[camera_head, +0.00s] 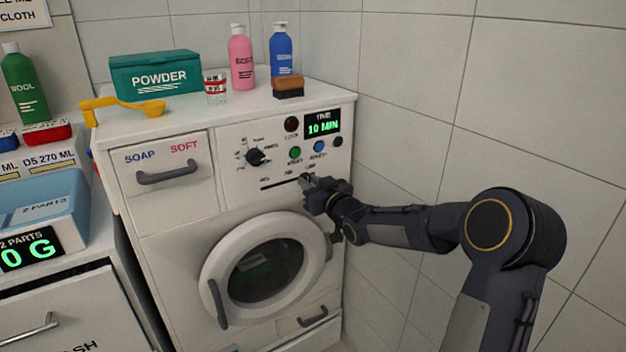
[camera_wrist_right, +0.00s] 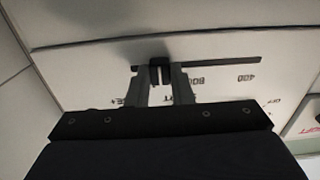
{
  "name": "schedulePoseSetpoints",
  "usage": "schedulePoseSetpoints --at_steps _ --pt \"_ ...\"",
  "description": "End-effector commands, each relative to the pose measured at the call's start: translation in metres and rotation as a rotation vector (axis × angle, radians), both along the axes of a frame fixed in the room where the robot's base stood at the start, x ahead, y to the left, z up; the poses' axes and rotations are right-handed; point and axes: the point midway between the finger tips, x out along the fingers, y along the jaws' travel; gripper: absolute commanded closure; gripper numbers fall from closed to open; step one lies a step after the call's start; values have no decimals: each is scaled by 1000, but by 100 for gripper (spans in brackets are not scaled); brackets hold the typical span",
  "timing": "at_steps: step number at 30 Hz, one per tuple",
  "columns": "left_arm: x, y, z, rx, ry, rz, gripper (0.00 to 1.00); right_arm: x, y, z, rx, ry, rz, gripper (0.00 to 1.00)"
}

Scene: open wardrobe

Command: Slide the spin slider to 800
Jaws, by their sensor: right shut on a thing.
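The spin slider is a dark slot (camera_head: 280,184) low on the washing machine's control panel, with a small dark knob on it. In the right wrist view, the picture is upside down and the slot (camera_wrist_right: 220,62) runs across the top. My right gripper (camera_wrist_right: 160,84) is shut on the slider knob (camera_wrist_right: 160,65). The "800" label (camera_wrist_right: 195,83) and "400" label (camera_wrist_right: 245,77) show to its right there; the knob is left of "800". In the head view, my right gripper (camera_head: 308,183) is near the slot's right end. My left gripper is not in view.
The washing machine (camera_head: 180,225) has a dial (camera_head: 255,157), buttons and a "10 MIN" display (camera_head: 322,127) above the slot. The round door (camera_head: 215,265) is below. A powder box (camera_head: 155,75), bottles and a brush (camera_head: 288,88) stand on top. A tiled wall is at right.

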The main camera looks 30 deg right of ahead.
Motion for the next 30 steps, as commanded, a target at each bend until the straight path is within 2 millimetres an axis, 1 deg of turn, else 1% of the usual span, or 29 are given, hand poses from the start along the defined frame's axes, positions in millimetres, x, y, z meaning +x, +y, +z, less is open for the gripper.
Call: schedulePoseSetpoints --at_steps 30 --pt "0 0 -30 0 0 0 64 -2 31 -1 0 -1 1 95"
